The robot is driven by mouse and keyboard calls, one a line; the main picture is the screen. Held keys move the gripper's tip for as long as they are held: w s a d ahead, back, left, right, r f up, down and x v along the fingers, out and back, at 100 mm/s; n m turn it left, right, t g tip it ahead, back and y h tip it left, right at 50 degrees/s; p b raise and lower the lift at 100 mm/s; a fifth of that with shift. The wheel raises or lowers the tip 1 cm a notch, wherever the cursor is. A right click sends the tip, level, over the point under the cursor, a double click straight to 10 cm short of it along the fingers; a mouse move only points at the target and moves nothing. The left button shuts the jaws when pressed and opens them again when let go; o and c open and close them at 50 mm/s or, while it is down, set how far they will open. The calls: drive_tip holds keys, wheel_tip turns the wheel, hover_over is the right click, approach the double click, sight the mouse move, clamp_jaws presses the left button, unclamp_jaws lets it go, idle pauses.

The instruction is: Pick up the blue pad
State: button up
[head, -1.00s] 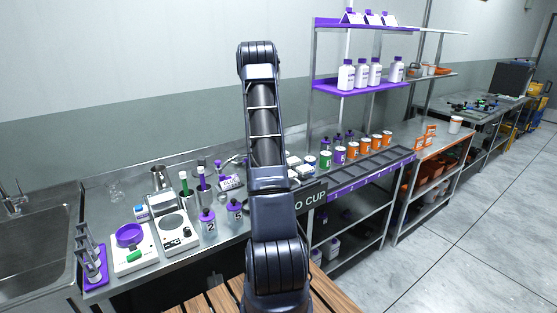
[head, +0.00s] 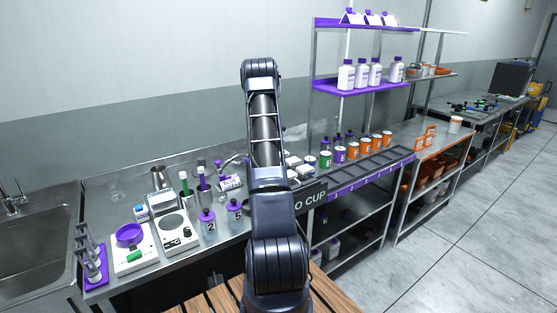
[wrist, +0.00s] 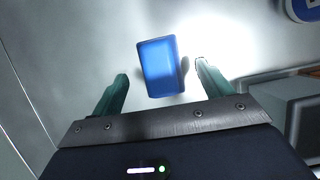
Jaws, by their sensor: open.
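The blue pad (wrist: 160,67) is a small blue block with rounded corners, seen in the wrist view on a pale, shiny metal surface. My gripper (wrist: 160,78) is open, with one green finger to the left of the pad and one to the right. There is a gap on both sides, and the pad lies near the fingertips. I cannot tell how high the fingers are above the surface. In the head view my arm hides the spot, and neither the pad nor the fingers show clearly.
A grey box-like object (wrist: 290,105) stands right of my gripper in the wrist view, and a round blue-and-white thing (wrist: 303,8) is at the top right. In the head view, numbered purple-capped bottles (head: 208,222) and a scale (head: 178,232) stand left of my arm.

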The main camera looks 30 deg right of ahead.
drive_tip(key=shift+x, duration=1.5)
drive_tip(key=c, duration=1.1)
drive_tip(key=shift+r, duration=0.1)
